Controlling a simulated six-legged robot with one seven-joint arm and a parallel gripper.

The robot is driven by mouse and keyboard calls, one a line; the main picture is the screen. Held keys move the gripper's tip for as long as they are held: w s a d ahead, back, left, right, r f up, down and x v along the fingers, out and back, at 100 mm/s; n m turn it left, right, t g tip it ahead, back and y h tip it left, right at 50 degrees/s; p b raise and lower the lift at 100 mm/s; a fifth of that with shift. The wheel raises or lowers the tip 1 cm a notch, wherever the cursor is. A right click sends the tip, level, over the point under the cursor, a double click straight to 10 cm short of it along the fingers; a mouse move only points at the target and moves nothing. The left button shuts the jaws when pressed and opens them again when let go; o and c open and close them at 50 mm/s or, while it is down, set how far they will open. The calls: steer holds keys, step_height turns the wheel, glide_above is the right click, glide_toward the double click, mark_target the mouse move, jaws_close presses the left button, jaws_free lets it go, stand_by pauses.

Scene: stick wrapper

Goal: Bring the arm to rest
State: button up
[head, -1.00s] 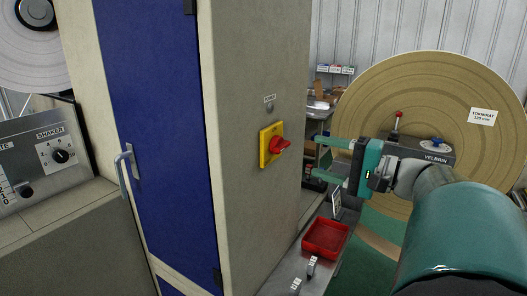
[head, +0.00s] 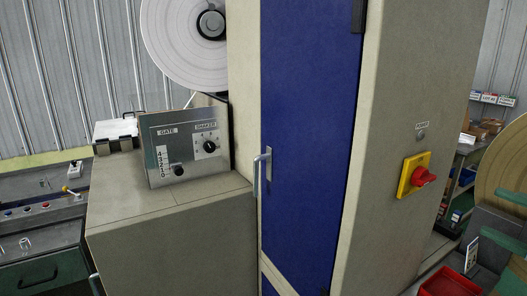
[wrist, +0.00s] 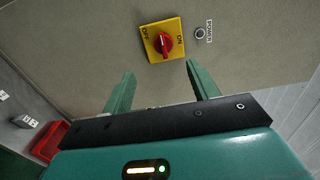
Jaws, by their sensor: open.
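My gripper (wrist: 160,92) is open and empty in the wrist view, its two green fingers apart and pointing toward the cabinet's side panel. Beyond the fingertips is the red rotary switch (wrist: 166,43) on its yellow plate, marked OFF and ON; a gap seems to lie between them. In the head view only the green fingers (head: 508,220) show at the right edge, cut off by the frame. The same switch (head: 423,177) sits on the beige side panel to the left of and above them. Most of my arm is out of the head view.
The tall cabinet has a blue door (head: 310,130) with a handle. A control panel (head: 188,148) with GATE and SHAKER knobs stands left of it. A red tray (head: 450,284) lies below my gripper at the lower right. A large tan reel (head: 505,165) stands at the right edge.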

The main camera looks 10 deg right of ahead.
steer(key=w+a+f+n+g+y, duration=0.1)
steer(key=w+a+f+n+g, duration=0.2)
steer(key=a, duration=0.5)
steer(key=w+a+f+n+g+y, duration=0.1)
steer(key=w+a+f+g, duration=0.3)
steer(key=a, duration=0.4)
steer(key=s+a+f+n+g+h, duration=0.2)
steer(key=a+f+n+h, duration=0.2)
steer(key=a+f+n, duration=0.1)
steer(key=s+a+f+n+g+h, duration=0.2)
steer(key=a+f+n+h, duration=0.2)
steer(key=a, duration=0.5)
step_height(320, 180, down, 3)
steer(key=shift+s+a+r+n, duration=0.1)
steer(key=shift+s+a+n, duration=0.2)
steer(key=shift+a+n, duration=0.15)
